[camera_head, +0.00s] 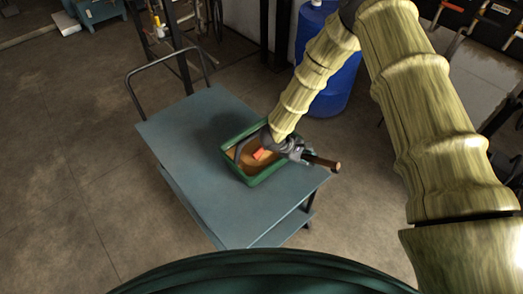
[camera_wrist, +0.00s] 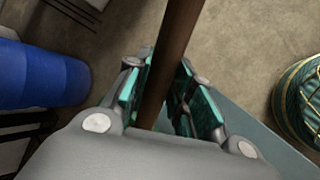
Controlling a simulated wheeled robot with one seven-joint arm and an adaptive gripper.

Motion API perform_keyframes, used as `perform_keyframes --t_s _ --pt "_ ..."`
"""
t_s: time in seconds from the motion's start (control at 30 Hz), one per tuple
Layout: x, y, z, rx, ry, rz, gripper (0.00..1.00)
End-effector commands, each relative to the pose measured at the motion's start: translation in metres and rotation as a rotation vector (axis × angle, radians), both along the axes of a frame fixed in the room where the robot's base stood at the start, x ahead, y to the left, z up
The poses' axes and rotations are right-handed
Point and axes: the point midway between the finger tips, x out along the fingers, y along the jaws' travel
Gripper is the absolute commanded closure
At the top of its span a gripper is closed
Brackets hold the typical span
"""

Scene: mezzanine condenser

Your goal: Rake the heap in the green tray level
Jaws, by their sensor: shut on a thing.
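The green tray (camera_head: 262,180) sits on the blue-grey cart, with brown loose material (camera_head: 246,158) in it. How level the material lies is hard to tell, since my arm hides part of it. My gripper (camera_head: 304,157) is over the tray's right side, shut on a brown wooden handle (camera_head: 328,164) whose end sticks out to the right. A small orange-red piece (camera_head: 259,154) shows in the tray, and I cannot tell if it belongs to the tool. In the wrist view the handle (camera_wrist: 168,60) runs between the teal finger pads of my gripper (camera_wrist: 168,95).
The cart top (camera_head: 190,140) is bare left of and in front of the tray. A blue barrel (camera_head: 335,75) stands behind the cart at the right. The cart's push handle (camera_head: 165,68) rises at its far left. Open concrete floor lies to the left.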

Motion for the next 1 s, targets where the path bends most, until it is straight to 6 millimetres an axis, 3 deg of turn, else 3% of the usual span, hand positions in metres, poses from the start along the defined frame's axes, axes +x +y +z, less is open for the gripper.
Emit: perform_keyframes --t_s 1.0 --pt "0.043 0.033 0.000 0.000 -0.001 0.000 1.00"
